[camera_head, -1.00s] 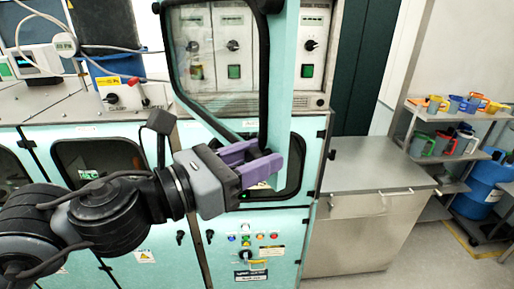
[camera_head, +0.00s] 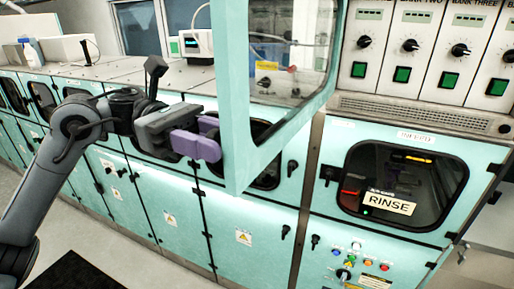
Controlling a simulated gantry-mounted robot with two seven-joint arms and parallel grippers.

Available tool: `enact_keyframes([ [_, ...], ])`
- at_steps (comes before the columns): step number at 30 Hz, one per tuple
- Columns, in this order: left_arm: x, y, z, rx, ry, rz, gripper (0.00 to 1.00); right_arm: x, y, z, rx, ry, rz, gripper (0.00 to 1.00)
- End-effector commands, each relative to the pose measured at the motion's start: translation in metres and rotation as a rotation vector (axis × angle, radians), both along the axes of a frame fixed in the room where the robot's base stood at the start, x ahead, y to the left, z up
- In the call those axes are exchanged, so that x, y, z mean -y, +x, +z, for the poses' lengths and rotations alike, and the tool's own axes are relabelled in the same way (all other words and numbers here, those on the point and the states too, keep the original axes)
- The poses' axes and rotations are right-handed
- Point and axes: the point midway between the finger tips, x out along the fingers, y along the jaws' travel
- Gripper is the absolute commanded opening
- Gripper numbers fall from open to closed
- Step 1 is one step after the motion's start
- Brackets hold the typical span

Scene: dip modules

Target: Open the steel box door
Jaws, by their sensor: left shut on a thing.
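A teal door (camera_head: 236,110) with a black-edged window (camera_head: 290,70) stands swung out, close to the camera, in the upper middle. I take it for the steel box door. My left gripper (camera_head: 212,148) reaches in from the left, with purple fingers shut on the door's left edge near its lower corner. The exact grip is partly hidden by the fingers. The door's top runs out of the frame. My right gripper is not in view.
A teal cabinet front with a dark window and a RINSE label (camera_head: 390,202) is at the right, under knob panels (camera_head: 405,45). More teal cabinets (camera_head: 180,215) line the back left. Open floor (camera_head: 150,270) lies in front.

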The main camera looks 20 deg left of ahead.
Motion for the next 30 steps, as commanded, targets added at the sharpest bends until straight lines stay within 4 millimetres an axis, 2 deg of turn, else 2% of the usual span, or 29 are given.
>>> enact_keyframes([
  [1, -0.0071, 0.0034, 0.0001, -0.002, -0.003, 0.012, 0.00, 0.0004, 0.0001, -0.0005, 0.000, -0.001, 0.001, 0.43],
  [5, -0.0148, 0.0027, 0.0000, -0.004, -0.003, 0.006, 0.00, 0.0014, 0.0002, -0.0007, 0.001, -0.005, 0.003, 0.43],
  [16, -0.0161, 0.0028, -0.0006, -0.006, -0.002, 0.003, 0.00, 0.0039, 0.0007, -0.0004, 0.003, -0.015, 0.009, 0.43],
  [17, -0.0160, 0.0028, -0.0006, -0.006, -0.002, 0.003, 0.37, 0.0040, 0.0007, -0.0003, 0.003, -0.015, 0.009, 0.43],
  [21, -0.0155, 0.0017, -0.0006, -0.005, -0.001, -0.001, 0.58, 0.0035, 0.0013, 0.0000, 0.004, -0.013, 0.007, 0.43],
  [30, -0.0154, 0.0002, -0.0004, -0.003, -0.001, -0.006, 0.58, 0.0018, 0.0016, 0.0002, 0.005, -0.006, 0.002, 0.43],
])
